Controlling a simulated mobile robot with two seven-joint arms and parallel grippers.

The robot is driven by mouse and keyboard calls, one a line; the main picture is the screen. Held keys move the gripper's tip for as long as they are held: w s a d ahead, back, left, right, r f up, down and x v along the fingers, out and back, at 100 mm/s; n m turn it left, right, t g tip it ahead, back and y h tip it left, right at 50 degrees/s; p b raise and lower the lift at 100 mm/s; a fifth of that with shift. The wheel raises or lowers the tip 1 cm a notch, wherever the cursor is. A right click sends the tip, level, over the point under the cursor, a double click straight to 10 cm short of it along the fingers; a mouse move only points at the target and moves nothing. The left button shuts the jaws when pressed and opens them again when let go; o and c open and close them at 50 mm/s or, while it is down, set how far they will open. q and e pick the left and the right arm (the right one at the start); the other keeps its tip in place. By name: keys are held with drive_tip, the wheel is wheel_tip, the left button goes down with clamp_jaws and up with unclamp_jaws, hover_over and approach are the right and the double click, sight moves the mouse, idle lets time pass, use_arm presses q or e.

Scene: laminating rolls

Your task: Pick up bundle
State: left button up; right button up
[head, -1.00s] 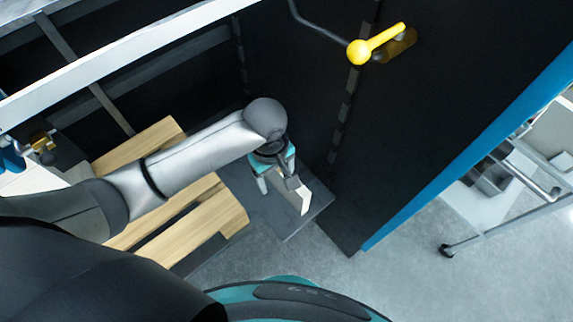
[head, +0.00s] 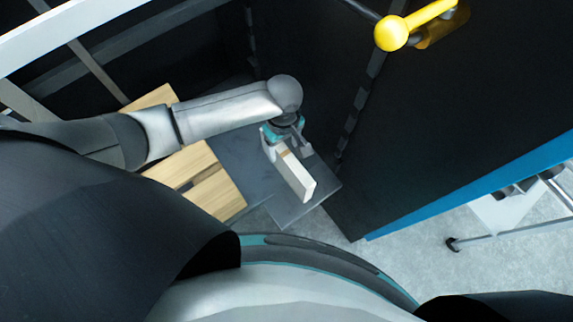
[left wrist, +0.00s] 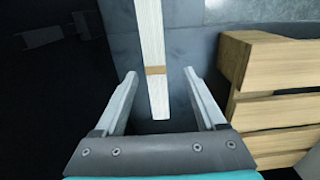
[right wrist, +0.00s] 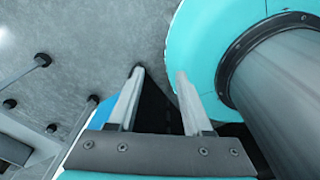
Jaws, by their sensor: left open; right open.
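The bundle (head: 299,178) is a long, narrow white block with a tan band, lying on a dark grey plate (head: 283,213). It also shows in the left wrist view (left wrist: 151,40), its near end between the two fingers, with a gap on each side. My left gripper (head: 284,150) is open at the far end of the bundle and partly hides it. In the left wrist view my left gripper (left wrist: 160,85) has its fingers apart and not touching the bundle. My right gripper (right wrist: 157,75) is open and empty above the floor, beside my own base.
A wooden pallet (head: 205,175) stands left of the plate. A dark wall panel (head: 440,130) with a yellow handle (head: 415,25) rises on the right. A wheeled cart (head: 510,215) stands beyond it. Grey floor (head: 400,255) is free at the front right.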

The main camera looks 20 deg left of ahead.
sight(286, 155)
use_arm(q)
drive_tip(key=shift+f, duration=0.45)
drive_tip(key=f, duration=0.1)
drive_tip(key=f+b, duration=0.2)
drive_tip(key=shift+w+d+f, duration=0.15)
drive_tip(key=shift+d+f, duration=0.05)
drive_tip(key=shift+d, duration=0.05)
drive_tip(key=shift+f+b, duration=0.35)
drive_tip(key=shift+f, duration=0.1)
drive_tip(key=c, duration=1.1)
clamp_jaws()
use_arm(e)
drive_tip(key=f, duration=0.1)
drive_tip(key=w+d+f, duration=0.1)
drive_tip(key=shift+w+f, duration=0.2)
drive_tip(key=shift+f, duration=0.15)
drive_tip(key=shift+s, duration=0.35)
